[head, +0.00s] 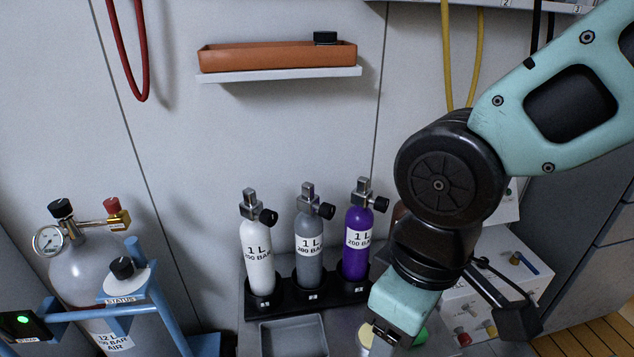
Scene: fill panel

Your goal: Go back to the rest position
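My teal and black arm comes in from the upper right and bends down at a large black joint. Its wrist hangs at the lower middle right, in front of the fill panel. A dark, jointed piece (515,320) shows just right of the wrist and may be part of my gripper; the fingertips cannot be made out. I see nothing clearly held. Three small 1 L cylinders stand upright in a black rack (310,297): white (257,268), grey (308,265) and purple (356,262).
A large grey cylinder (85,280) with a gauge stands in a blue frame at left. An orange tray (275,57) sits on a wall shelf. A grey bin (293,337) lies before the rack. Red and yellow hoses (463,60) hang above. A white panel with knobs is partly behind my wrist.

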